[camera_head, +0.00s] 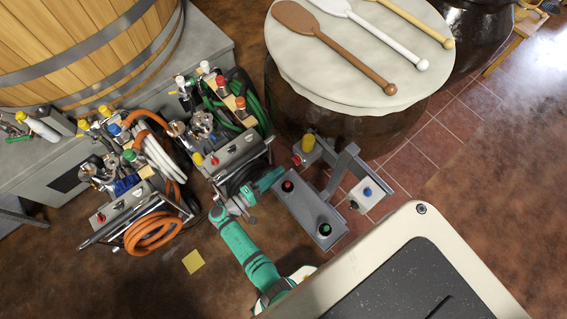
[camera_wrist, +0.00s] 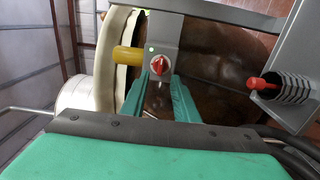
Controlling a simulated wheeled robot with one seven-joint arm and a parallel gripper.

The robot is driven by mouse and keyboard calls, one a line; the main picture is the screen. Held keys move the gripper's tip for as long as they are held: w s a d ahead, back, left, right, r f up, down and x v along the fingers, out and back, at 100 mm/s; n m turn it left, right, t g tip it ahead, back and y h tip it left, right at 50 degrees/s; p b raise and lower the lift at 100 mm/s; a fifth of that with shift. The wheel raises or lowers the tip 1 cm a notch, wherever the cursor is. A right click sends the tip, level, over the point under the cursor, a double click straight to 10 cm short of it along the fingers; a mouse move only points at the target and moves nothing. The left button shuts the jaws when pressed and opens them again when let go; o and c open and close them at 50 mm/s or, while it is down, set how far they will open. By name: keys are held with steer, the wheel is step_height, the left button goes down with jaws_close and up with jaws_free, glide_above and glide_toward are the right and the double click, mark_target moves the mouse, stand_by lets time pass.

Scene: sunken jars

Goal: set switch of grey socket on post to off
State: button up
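The grey socket (camera_wrist: 163,30) on the post has a red rotary switch (camera_wrist: 159,64) on its face, with a pale bar across the knob. A yellow plug or cap (camera_wrist: 128,55) sticks out of its side, and a small green light shows near the switch. In the head view the red switch (camera_head: 297,160) and yellow part (camera_head: 308,144) show beside the post. My gripper (camera_wrist: 158,84) is open, its teal fingers pointing at the switch. The switch appears between and just beyond the fingertips; contact cannot be told. In the head view my gripper (camera_head: 277,174) is close to the socket.
A grey panel (camera_head: 308,212) with red and green-black knobs lies beside my gripper. A white box (camera_head: 367,194) with a blue knob is on the right. Carts with hoses (camera_head: 140,200) stand left. A covered dark jar (camera_head: 345,125) is behind. Floor is open at lower left.

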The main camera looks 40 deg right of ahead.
mark_target(297, 160)
steer(key=d, duration=0.7)
steer(key=shift+w, duration=0.25)
steer(key=shift+c, duration=0.6)
steer(key=shift+d, duration=0.15)
steer(key=c, duration=0.4)
